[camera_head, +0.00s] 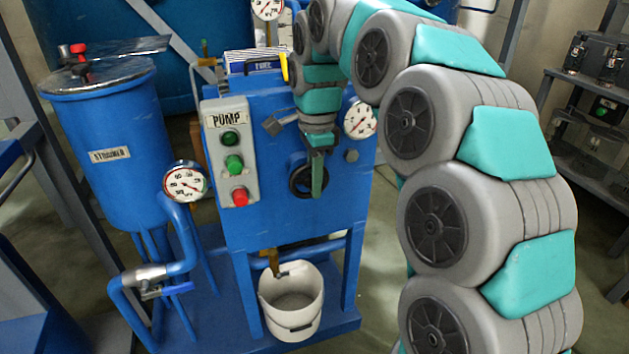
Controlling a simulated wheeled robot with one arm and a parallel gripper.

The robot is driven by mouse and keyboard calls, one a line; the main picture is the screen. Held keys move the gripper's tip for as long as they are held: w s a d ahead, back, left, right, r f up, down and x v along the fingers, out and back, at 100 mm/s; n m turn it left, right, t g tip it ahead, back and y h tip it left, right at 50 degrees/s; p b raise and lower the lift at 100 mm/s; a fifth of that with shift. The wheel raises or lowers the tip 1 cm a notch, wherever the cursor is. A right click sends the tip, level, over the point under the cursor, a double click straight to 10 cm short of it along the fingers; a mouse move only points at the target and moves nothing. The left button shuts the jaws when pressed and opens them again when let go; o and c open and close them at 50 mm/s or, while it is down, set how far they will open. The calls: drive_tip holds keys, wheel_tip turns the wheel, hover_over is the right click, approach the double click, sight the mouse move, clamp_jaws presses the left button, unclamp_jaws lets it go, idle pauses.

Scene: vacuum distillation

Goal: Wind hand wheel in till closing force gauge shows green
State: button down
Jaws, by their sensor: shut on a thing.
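The hand wheel (297,184) is a small black wheel on the front of the blue pump cabinet (265,215). My gripper (317,190) is in front of it, pointing down, its fingers across the wheel's right part and shut on it. The fingers hide part of the wheel. A round white gauge (360,119) sits on the cabinet front, up and right of the wheel, partly behind my arm. Its dial is too small to read, and I cannot tell whether it is the closing force gauge or whether its needle is in green.
The pump panel (231,152) with green and red buttons is left of the wheel. A blue strainer tank (110,150) and another gauge (185,183) stand further left. A white bucket (292,305) sits below. A shelf (590,135) stands at right.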

drive_tip(key=shift+f+g+y, duration=0.1)
drive_tip(key=shift+g+y, duration=0.3)
drive_tip(key=shift+y, duration=0.8)
drive_tip(key=c, duration=0.8)
unclamp_jaws()
drive_tip(key=shift+c, duration=0.2)
drive_tip(key=shift+v, duration=3.9)
